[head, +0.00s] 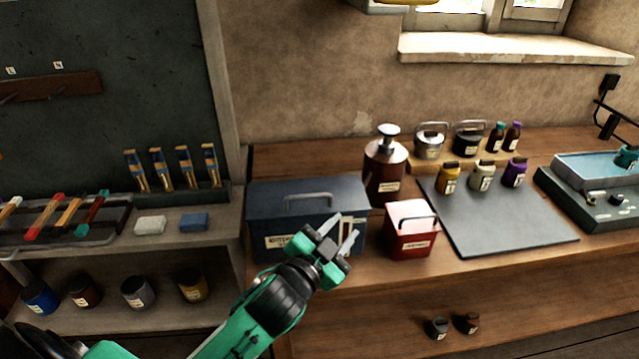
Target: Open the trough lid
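A blue-grey lidded box (270,200) with a grey bar handle on its top stands on the wooden bench, left of centre, and its lid looks closed. A smaller red box (412,240) with a dark handle stands to its right. A long basin (590,170) with pale blue content sits at the right edge. I cannot tell which of these is the trough. My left gripper (345,224) is open and empty, its two fingers apart in front of the blue-grey box's right end. It hides part of that box's front. My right gripper is not in view.
A brown pump bottle (385,170) stands close behind the red box. A dark mat (500,225) with several jars along its back edge lies to the right. A shelf (205,228) with brushes and blocks is at left.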

